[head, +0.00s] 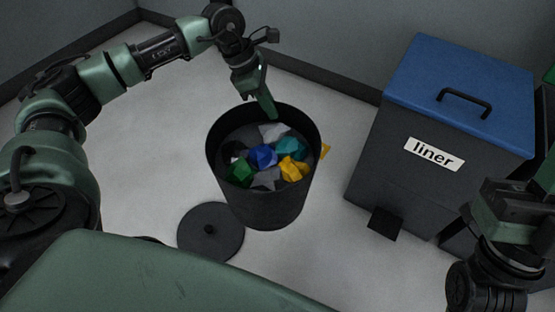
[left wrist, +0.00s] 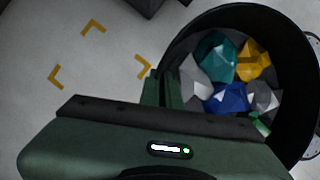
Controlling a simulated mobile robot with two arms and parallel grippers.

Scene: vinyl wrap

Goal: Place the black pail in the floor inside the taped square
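The black pail (head: 262,207) is upright in the middle of the head view, filled with crumpled colored pieces (head: 263,156). My left gripper (head: 268,108) is at its far rim, pointing down. In the left wrist view its two fingers (left wrist: 161,90) are close together with the pail's rim (left wrist: 178,45) between them. Yellow corner marks of the taped square (left wrist: 93,27) show on the floor beside the pail in that view. In the head view the pail hides most of the square; one yellow bit (head: 325,150) shows at its right. Whether the pail touches the floor is unclear.
A round black lid (head: 210,232) lies on the floor at the pail's near left. A dark bin with a blue lid and a "liner" label (head: 434,154) stands at the right, its pedal (head: 384,224) sticking out. My right gripper (head: 515,205) is at the right edge.

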